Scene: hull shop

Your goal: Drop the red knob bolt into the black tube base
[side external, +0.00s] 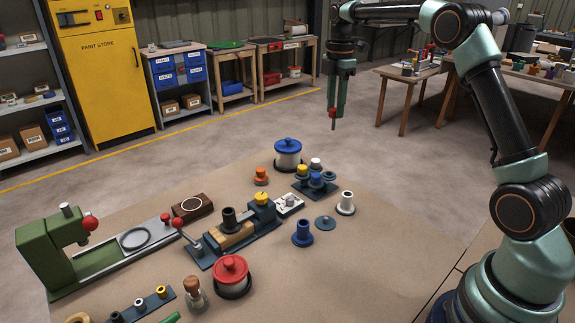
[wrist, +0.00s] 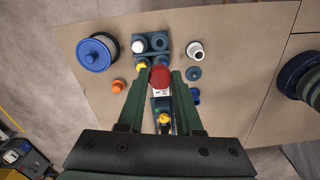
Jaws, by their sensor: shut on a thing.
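My gripper (side external: 333,106) is raised well above the bench, beyond its far edge in the side view. It is shut on the red knob bolt (side external: 332,114), which hangs below the fingertips. In the wrist view the bolt's red knob (wrist: 160,76) sits between the two green fingers of my gripper (wrist: 161,79). The black tube base (side external: 229,219), a dark flanged tube, stands upright on a tan wood block in the vise-like fixture. It is far below and left of my gripper in the side view. I cannot make it out in the wrist view.
A dark rack (side external: 300,187) with several coloured pieces stands near a blue-lidded pot (side external: 288,150). Blue (side external: 302,234), white (side external: 346,204) and orange (side external: 261,177) flanged pieces stand around. A green press (side external: 50,250) and red-lidded pot (side external: 231,270) are nearer.

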